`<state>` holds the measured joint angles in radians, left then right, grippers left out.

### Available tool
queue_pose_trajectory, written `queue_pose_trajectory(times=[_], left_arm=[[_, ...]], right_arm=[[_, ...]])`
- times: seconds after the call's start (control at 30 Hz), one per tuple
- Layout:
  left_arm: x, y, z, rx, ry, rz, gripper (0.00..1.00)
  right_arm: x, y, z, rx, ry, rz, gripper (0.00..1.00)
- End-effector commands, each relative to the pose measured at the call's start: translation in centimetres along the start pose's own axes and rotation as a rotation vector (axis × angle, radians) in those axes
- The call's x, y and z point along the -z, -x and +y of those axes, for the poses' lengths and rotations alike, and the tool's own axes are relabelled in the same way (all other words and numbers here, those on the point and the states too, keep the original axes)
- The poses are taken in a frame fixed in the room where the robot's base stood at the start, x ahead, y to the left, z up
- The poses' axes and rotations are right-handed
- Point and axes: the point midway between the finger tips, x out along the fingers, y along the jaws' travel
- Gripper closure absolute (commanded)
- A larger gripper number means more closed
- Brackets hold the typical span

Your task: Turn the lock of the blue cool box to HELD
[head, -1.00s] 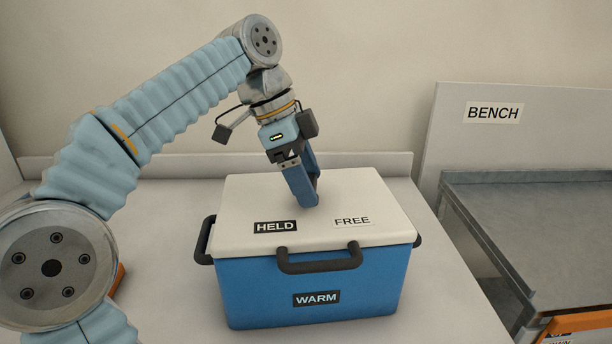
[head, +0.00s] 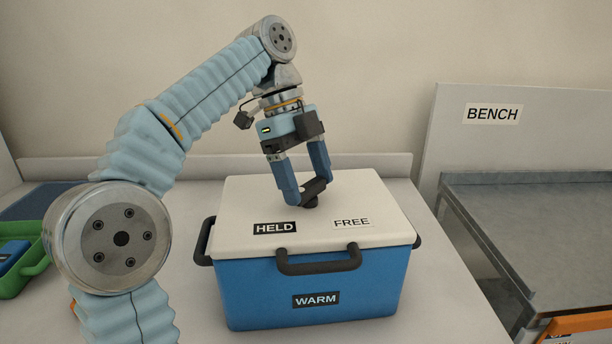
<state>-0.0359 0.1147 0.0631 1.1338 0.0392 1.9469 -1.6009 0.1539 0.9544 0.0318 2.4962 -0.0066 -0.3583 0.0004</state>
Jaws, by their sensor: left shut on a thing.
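The blue cool box (head: 250,290) with a white lid (head: 240,212) stands on the counter. Its front carries a WARM label (head: 316,300). The lid has a black HELD label (head: 275,228) at the left and a white FREE label (head: 351,222) at the right. A dark lock handle (head: 314,188) sits on the lid behind the labels. My left gripper (head: 306,192) comes down from above, with one finger on each side of the handle, and is shut on it. Which label the handle points to is hard to tell. My right gripper is not in view.
A green tray (head: 33,268) with a blue thing (head: 12,252) in it lies at the far left, partly behind my arm. A grey bench (head: 530,215) with a BENCH sign (head: 493,114) stands at the right. The counter beside the box is bare.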

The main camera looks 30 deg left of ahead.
Motion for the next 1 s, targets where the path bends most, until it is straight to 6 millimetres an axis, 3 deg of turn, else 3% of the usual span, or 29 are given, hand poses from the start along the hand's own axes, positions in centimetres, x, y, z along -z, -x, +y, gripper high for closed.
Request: queue_pose_trajectory(times=[0.4, 0.43, 0.57, 1.0], left_arm=[[0.03, 0.01, 0.01, -0.002, -0.007, 0.0, 0.54], [0.03, 0.01, 0.01, -0.002, -0.007, 0.0, 0.19], [0.02, 0.01, 0.01, -0.002, -0.006, 0.0, 0.0], [0.01, 0.0, 0.01, -0.001, -0.002, 0.0, 0.0]], right_arm=[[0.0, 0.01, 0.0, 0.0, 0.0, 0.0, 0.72], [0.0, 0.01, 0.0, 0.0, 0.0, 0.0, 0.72], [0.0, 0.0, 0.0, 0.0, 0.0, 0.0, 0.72], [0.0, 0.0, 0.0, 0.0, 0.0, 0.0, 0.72]])
